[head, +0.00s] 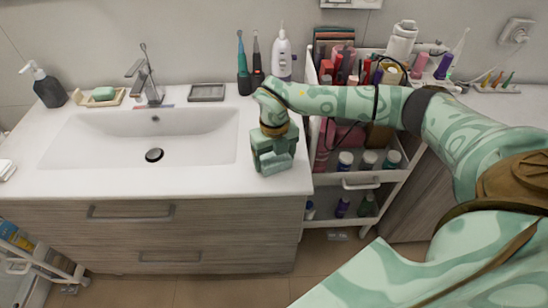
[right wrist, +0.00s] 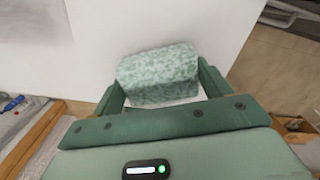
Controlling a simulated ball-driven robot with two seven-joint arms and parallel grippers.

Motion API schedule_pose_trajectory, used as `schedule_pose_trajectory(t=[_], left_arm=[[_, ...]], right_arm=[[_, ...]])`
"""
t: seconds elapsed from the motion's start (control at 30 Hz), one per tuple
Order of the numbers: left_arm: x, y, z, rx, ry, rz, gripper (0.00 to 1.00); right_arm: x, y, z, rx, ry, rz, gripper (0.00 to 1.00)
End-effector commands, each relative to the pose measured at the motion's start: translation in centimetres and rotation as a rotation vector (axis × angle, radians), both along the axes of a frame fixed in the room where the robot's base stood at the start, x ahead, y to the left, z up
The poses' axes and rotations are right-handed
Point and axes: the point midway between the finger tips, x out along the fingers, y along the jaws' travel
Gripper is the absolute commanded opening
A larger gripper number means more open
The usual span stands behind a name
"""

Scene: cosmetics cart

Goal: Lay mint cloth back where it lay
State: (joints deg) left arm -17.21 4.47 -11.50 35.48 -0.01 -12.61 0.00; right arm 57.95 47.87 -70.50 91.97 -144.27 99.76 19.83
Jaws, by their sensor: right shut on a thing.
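The mint cloth (right wrist: 158,72) is a folded, mottled green-and-white piece. In the right wrist view it sits between the two fingers of my right gripper (right wrist: 161,88), which is shut on it. In the head view my right gripper (head: 274,161) points down over the right end of the white counter (head: 210,184), right of the sink. The cloth is hard to tell from the green fingers there. I cannot tell whether it touches the counter. My left gripper is not in view.
The sink (head: 95,150) lies to the left. Toothbrushes (head: 243,75), a white bottle (head: 281,58) and a grey tray (head: 207,92) stand along the back. A loaded cosmetics cart (head: 361,184) stands close on the right. The counter's front right is clear.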

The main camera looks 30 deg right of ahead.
Motion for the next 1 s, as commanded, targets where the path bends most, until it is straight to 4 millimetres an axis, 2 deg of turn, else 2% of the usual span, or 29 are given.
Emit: schedule_pose_trajectory(t=[0.3,0.33,0.4,0.67,0.77,0.87,1.0], left_arm=[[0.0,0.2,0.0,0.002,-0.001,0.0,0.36],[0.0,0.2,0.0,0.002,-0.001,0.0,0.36],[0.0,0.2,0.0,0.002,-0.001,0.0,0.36],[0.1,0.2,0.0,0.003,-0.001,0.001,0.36],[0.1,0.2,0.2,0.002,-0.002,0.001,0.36],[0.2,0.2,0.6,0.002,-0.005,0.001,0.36],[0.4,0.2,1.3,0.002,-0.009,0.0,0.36]], right_arm=[[0.0,0.0,-0.2,0.001,-0.002,0.0,0.59],[0.0,0.0,-0.2,0.001,-0.002,0.0,0.83],[0.0,0.0,-0.2,0.001,-0.002,0.0,0.99],[0.0,0.0,-0.1,0.001,-0.002,0.0,0.99],[0.1,0.0,0.6,0.0,-0.004,0.0,0.99],[0.1,0.0,2.3,0.0,-0.006,0.001,0.99],[0.1,0.0,5.7,0.0,-0.007,0.002,0.99]])
